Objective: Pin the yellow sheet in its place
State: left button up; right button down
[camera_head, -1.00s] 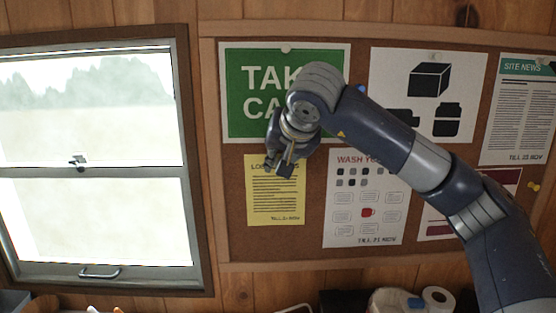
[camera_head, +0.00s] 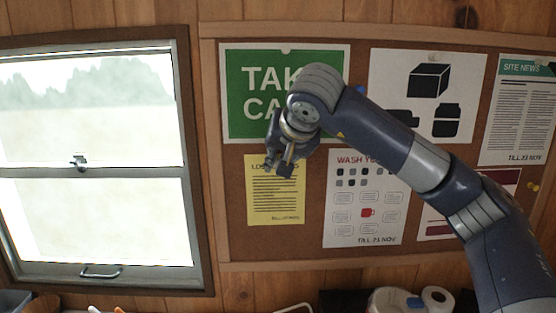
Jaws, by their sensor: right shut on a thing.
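The yellow sheet (camera_head: 275,203) hangs flat against the lower left of the cork board (camera_head: 232,190), below a green sign. Its heading is partly covered by my right gripper (camera_head: 279,167). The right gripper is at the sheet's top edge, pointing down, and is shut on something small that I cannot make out. Whether a pin is in the sheet is hidden behind the fingers. My left gripper is not in view.
The green sign (camera_head: 258,115) is directly above, partly behind my right arm. A white sheet with a red mug (camera_head: 365,230) hangs close to the right. A window (camera_head: 95,165) is at the left. Rolls and other items (camera_head: 395,300) stand below the board.

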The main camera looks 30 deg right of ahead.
jog(key=shift+r, duration=0.1)
dwell(0.7)
jog(key=c, duration=1.5)
grip_release()
jog(key=shift+w, duration=0.1)
jog(key=shift+c, duration=0.2)
jog(key=v, duration=1.2)
